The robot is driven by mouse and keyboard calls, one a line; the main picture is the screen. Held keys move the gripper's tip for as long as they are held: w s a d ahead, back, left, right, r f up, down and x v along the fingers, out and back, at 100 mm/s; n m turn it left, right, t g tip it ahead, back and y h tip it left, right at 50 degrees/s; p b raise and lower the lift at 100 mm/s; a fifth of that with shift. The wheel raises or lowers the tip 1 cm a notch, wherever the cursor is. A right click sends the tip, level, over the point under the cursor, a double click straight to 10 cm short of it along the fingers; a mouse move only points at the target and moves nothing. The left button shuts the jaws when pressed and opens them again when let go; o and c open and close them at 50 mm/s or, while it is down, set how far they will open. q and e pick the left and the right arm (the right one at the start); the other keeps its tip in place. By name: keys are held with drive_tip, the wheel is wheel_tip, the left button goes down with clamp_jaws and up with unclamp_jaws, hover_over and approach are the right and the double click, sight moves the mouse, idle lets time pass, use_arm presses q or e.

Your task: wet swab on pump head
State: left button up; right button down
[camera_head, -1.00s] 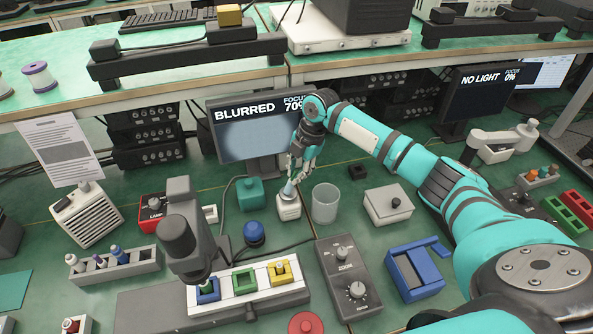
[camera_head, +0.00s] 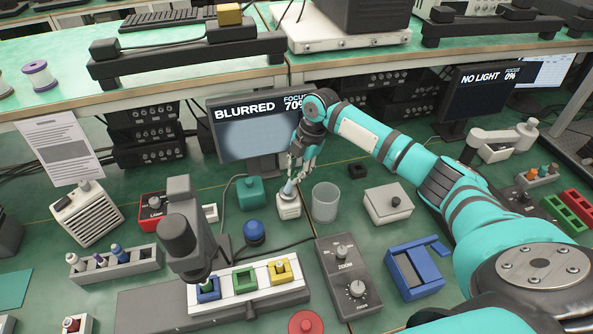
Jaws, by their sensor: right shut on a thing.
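My right gripper (camera_head: 296,172) points down just above a small white bottle (camera_head: 289,206), which is the likely pump. It is shut on a thin pale swab (camera_head: 288,188), whose lower end is at the top of the bottle. The fingers hide most of the swab and the pump head, so I cannot tell whether it presses on the head. My left gripper is not in view.
A clear beaker (camera_head: 325,203) stands just right of the bottle, and a teal block (camera_head: 250,193) stands left. A blue dome button (camera_head: 254,232), a microscope (camera_head: 185,235) and a zoom control box (camera_head: 347,277) are in front. A monitor (camera_head: 245,135) reading BLURRED stands behind.

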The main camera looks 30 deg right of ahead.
drive_tip(key=shift+w+a+p+v, duration=0.15)
drive_tip(key=shift+a+p+v, duration=0.1)
drive_tip(key=shift+p+v, duration=0.8)
drive_tip(key=shift+w+a+p+v, duration=0.1)
drive_tip(key=shift+a+p+v, duration=0.1)
drive_tip(key=shift+p+v, duration=0.9)
drive_tip(key=shift+w+a+p+v, duration=0.15)
drive_tip(key=shift+a+p+v, duration=0.1)
drive_tip(key=shift+p+v, duration=0.8)
drive_tip(key=shift+r, duration=0.3)
